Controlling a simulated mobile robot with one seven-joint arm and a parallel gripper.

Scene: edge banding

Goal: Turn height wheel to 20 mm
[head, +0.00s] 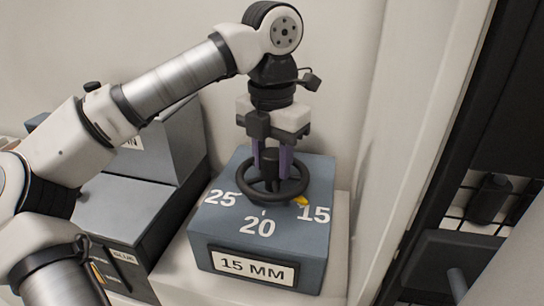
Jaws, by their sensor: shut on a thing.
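The height wheel (297,190) is a black spoked handwheel lying flat on top of a blue-grey box (317,252). The box top carries the white numbers 25, 20 and 15, with 20 (258,227) at the front middle. A yellow pointer (300,200) on the wheel's rim is beside the 15 (315,214). The plate (252,266) on the box front reads 15 MM. My gripper (271,162) comes straight down from above, its purple fingers shut on the wheel's central hub. The fingertips are partly hidden by the hub.
Grey boxes (125,205) stand to the left of the wheel box, one with a GLUE label, beneath my arm. A pale wall panel (405,120) rises close on the right, with a dark frame and rack (490,195) beyond it. The white ledge in front of the box is narrow.

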